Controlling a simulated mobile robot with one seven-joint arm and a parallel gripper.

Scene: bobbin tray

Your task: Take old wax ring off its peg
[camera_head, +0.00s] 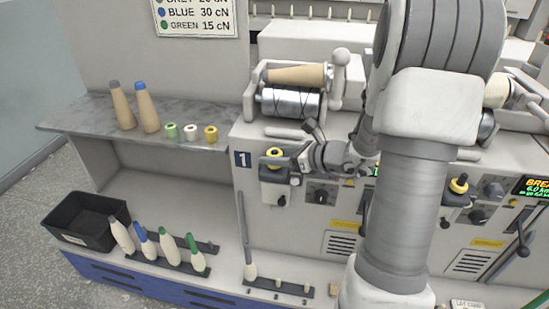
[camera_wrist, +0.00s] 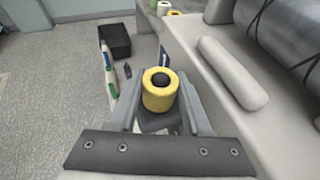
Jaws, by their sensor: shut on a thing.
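The yellow wax ring (camera_head: 275,153) sits at the front of the machine section marked 1. In the wrist view the yellow ring (camera_wrist: 154,101) is between my two fingers, with the black top of its peg (camera_wrist: 160,80) showing in its hole. The ring is still around the peg. My gripper (camera_head: 284,158) reaches in from the right and is shut on the ring. In the wrist view my gripper (camera_wrist: 160,92) has one finger on each side of it. The lower part of the peg is hidden by the ring.
A green, a white and a yellow ring (camera_head: 210,134) stand on the grey shelf (camera_head: 75,116) beside two tan cones (camera_head: 123,106). A black bin (camera_head: 78,222) is at lower left. A grey roller (camera_wrist: 232,72) lies right of my gripper. Another yellow ring (camera_head: 458,184) is farther right.

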